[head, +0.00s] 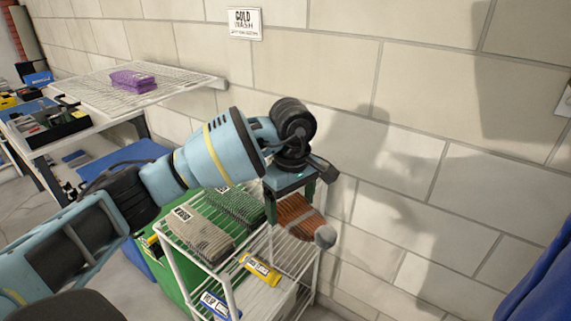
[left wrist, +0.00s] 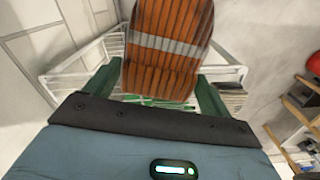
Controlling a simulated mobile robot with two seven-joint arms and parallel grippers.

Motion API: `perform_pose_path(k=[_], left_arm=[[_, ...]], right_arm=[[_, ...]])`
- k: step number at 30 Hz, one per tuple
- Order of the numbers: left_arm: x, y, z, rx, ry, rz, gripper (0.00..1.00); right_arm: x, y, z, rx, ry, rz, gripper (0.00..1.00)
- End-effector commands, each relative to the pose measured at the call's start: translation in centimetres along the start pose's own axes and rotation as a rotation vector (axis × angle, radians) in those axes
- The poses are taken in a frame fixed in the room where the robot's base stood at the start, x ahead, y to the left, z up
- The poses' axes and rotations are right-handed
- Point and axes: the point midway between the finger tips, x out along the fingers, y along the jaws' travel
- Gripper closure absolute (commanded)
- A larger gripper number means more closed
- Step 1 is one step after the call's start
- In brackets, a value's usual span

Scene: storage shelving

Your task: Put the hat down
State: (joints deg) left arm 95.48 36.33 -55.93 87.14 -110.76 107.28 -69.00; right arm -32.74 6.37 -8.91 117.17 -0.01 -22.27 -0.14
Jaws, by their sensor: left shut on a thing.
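The hat (head: 299,217) is knitted in brown-orange ribs, with a grey pompom at its lower right end. In the left wrist view the hat (left wrist: 172,62) shows a grey band across it and sits between the green fingers. My left gripper (head: 289,199) is shut on the hat and points down over the right part of a white wire rack (head: 226,290). I cannot tell whether the hat touches the rack. My right gripper is not in view.
A folded grey knit item (head: 198,236) and a dark green one (head: 236,208) lie on the rack's top, left of the hat. A yellow package (head: 261,270) lies lower. The block wall (head: 400,180) stands close behind. A wire shelf (head: 180,88) holds a purple item (head: 132,79).

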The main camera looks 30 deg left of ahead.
Motion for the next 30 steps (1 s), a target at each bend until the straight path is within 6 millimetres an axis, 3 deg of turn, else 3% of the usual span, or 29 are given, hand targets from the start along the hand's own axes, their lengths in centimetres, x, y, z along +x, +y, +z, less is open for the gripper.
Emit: perform_pose_path(k=[1, 8, 12, 15, 24, 27, 30], left_arm=[[2.1, -0.3, 2.0, 0.074, -0.002, -0.009, 0.40], [11.2, -4.4, 8.4, 0.433, -0.006, -0.010, 0.40], [16.3, -8.5, 12.7, 0.666, -0.009, -0.008, 0.40], [19.0, -11.7, 15.7, 0.819, -0.008, -0.005, 0.40], [23.3, -19.5, 21.9, 1.127, -0.007, -0.004, 0.40], [24.3, -22.0, 22.9, 1.200, -0.007, -0.006, 0.40], [25.2, -24.7, 22.6, 1.253, -0.004, -0.008, 0.40]], right_arm=[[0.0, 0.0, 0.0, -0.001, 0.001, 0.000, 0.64], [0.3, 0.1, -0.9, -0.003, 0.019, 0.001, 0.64], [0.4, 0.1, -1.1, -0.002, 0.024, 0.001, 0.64], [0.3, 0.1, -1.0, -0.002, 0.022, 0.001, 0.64], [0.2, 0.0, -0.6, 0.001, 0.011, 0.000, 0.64], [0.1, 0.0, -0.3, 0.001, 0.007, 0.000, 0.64], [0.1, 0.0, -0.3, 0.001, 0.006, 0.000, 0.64]])
